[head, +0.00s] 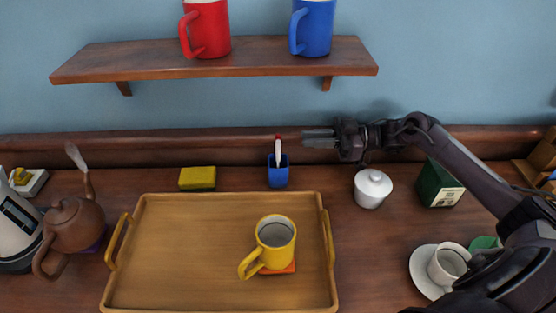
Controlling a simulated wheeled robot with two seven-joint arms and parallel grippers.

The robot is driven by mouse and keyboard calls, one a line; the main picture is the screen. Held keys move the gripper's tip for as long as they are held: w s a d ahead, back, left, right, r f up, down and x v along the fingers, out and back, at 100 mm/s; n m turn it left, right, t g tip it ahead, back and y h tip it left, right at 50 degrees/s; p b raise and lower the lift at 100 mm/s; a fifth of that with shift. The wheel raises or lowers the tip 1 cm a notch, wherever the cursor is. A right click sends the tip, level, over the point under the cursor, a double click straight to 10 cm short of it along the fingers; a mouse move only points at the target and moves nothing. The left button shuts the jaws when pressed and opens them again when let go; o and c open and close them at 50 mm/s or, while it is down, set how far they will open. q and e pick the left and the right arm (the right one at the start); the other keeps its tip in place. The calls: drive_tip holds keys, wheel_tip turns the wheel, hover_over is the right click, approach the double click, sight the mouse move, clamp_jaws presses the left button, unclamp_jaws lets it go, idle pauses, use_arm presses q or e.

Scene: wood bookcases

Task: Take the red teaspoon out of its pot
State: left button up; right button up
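The red teaspoon (278,147) stands upright in a small blue pot (278,177) on the counter behind the tray. Its red end points up and its pale lower part goes down into the pot, where the rest is hidden. My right gripper (307,139) comes in from the right at about the height of the spoon's red end, with its fingers pointing left. The fingers look parted, with nothing between them. Their tips are a short way right of the spoon in the picture, apart from it. My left gripper is not in view.
A wooden tray (180,275) with a yellow mug (275,245) fills the front middle. A yellow block (198,178) lies left of the pot, and a white lidded jar (373,188) stands right. A shelf (220,62) with red and blue mugs hangs above.

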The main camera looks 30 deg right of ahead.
drive_tip(key=x, duration=0.2)
drive_tip(key=p+x, duration=0.1)
drive_tip(key=x, duration=0.1)
drive_tip(key=r+p+x, duration=0.1)
drive_tip(key=x, duration=0.1)
drive_tip(key=shift+w+a, duration=0.1)
drive_tip(key=shift+a, duration=0.25)
drive_tip(key=shift+w+a+f, duration=0.15)
drive_tip(key=shift+a, duration=0.1)
drive_tip(key=shift+c, duration=0.5)
clamp_jaws()
